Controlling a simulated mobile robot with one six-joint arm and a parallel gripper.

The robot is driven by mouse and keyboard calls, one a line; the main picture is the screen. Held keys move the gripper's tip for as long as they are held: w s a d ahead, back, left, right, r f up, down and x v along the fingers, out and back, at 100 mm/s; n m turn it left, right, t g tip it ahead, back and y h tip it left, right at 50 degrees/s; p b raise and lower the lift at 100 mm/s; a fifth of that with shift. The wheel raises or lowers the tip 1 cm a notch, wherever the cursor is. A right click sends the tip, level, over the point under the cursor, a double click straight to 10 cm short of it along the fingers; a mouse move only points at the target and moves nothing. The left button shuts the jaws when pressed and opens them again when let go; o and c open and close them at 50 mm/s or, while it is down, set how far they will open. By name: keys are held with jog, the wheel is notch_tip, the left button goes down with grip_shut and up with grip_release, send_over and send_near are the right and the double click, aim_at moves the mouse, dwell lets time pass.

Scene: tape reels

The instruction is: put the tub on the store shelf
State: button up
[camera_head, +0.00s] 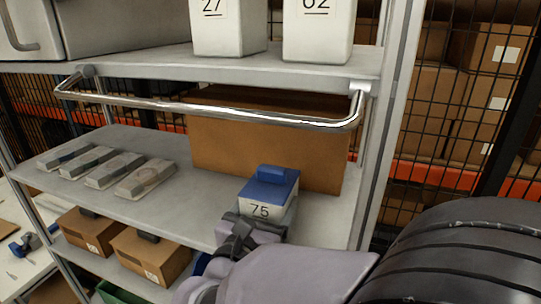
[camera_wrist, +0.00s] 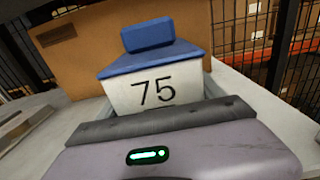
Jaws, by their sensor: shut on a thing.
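The tub is white with a blue lid and a blue block-shaped knob, and it is marked 75. In the head view the tub (camera_head: 268,196) is over the right part of the middle shelf (camera_head: 135,200), in front of a large cardboard box. My gripper (camera_head: 250,226) is at its near side, shut on it. In the wrist view the tub (camera_wrist: 155,88) stands upright straight ahead, above the dark edge of my gripper (camera_wrist: 155,120). The fingertips and the tub's underside are hidden, so I cannot tell whether it touches the shelf.
A large cardboard box (camera_head: 225,145) stands behind the tub. A chrome rail (camera_head: 220,112) runs across above the middle shelf. Several grey pieces (camera_head: 115,168) lie on that shelf's left. White containers 27 (camera_head: 225,30) and 62 (camera_head: 318,32) stand above. Small cartons (camera_head: 150,255) sit below.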

jog(key=shift+f, duration=0.6)
jog(key=shift+f, duration=0.15)
jog(key=o, duration=1.5)
jog(key=shift+c, duration=0.2)
jog(key=shift+r, duration=0.25)
jog(key=p+v, duration=0.1)
jog(key=v, duration=1.1)
